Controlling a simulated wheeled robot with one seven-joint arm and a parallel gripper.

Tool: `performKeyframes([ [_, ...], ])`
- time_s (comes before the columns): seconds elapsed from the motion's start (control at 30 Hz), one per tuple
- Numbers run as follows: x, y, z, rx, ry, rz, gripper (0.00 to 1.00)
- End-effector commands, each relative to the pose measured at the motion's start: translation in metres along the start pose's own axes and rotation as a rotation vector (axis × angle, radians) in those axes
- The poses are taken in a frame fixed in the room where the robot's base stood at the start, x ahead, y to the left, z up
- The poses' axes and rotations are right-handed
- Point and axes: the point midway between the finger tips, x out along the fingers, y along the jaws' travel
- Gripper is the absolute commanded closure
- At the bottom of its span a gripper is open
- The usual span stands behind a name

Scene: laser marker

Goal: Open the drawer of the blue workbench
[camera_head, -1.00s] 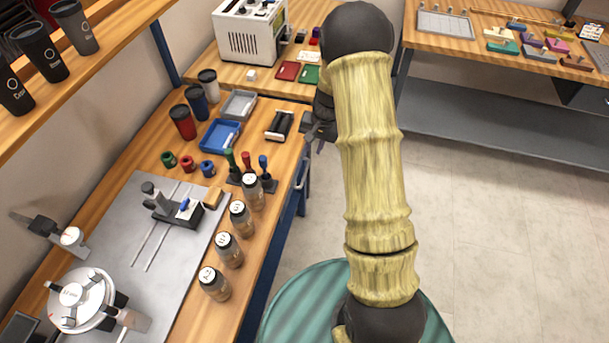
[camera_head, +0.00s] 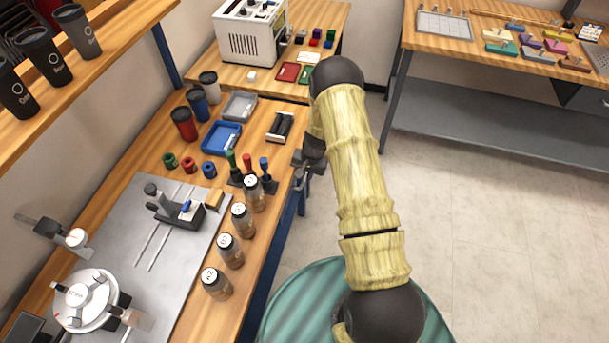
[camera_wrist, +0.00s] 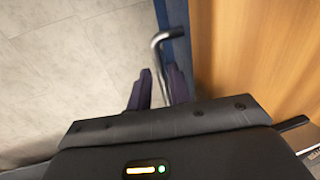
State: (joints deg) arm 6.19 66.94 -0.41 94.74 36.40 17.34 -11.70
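The blue workbench (camera_head: 262,243) has a wooden top and a blue frame; it runs along the left of the head view. In the wrist view its blue front edge (camera_wrist: 177,22) borders the wooden top. A grey bar-shaped handle (camera_wrist: 158,48) sticks out from that edge and bends down toward my gripper. My gripper (camera_wrist: 160,82) has its two dark fingers apart, and the handle bar runs between them, with no clear contact. In the head view my gripper (camera_head: 304,180) is at the bench's front edge, partly behind my arm. The drawer front is hidden.
Labelled jars (camera_head: 230,251) stand near the bench's front edge. Stamps (camera_head: 248,168) stand close to my gripper. A blue tray (camera_head: 222,136) lies farther back. Another table (camera_head: 425,46) stands at the back right. The floor (camera_head: 470,220) in front is clear.

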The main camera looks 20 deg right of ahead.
Motion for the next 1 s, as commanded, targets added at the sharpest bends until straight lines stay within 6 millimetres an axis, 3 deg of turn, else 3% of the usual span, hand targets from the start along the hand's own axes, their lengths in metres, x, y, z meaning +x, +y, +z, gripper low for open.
performKeyframes([
  [0.37,0.0087,-0.0001,0.0,0.0,0.0,0.0,0.8],
  [0.5,0.0086,-0.0001,0.0,0.0,0.0,0.0,1.0],
  [1.0,0.0082,0.0022,0.0044,-0.016,-0.003,0.001,1.0],
])
